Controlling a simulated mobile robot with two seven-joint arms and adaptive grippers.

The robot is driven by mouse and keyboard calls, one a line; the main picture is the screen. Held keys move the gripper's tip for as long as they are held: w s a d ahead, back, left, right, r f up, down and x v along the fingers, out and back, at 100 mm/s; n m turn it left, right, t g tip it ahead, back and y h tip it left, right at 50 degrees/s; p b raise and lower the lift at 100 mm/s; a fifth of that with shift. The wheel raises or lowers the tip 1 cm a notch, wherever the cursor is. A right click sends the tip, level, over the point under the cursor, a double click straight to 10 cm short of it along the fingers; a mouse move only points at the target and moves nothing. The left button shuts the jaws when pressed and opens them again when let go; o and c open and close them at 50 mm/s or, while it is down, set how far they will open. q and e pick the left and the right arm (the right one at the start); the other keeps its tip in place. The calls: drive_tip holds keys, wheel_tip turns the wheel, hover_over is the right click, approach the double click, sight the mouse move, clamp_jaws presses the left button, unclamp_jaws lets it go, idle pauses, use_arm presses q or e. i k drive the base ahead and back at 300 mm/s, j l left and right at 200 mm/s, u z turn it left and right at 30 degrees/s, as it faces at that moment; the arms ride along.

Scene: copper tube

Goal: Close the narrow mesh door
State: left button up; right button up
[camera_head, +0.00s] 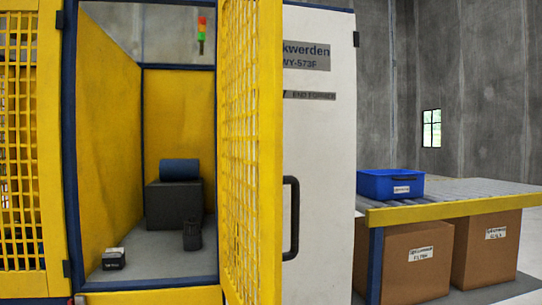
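The narrow mesh door (250,150) is yellow with a grid of openings. It stands open, swung out towards me at the right side of the doorway, and I see it at a steep angle. The doorway has a blue frame (69,150) and opens into a yellow-walled cell. A black handle (291,218) shows just right of the door's edge, in front of the white panel; I cannot tell which of the two it belongs to. Neither of my grippers shows in the head view.
Inside the cell are a dark block (160,204) with a blue cylinder (180,169) and small dark items on the floor. Another yellow mesh panel (20,150) stands at the left. At the right, a roller table (470,190) carries a blue bin (390,186), with cardboard boxes (405,262) below.

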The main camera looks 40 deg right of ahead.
sight(269, 137)
drive_tip(key=k+l, duration=0.15)
drive_tip(key=l, duration=0.15)
drive_tip(key=k+l, duration=0.1)
drive_tip(key=l, duration=0.2)
drive_tip(key=k+l, duration=0.15)
drive_tip(key=l, duration=0.15)
drive_tip(key=k+l, duration=0.1)
drive_tip(key=l, duration=0.9)
drive_tip(key=k, duration=0.05)
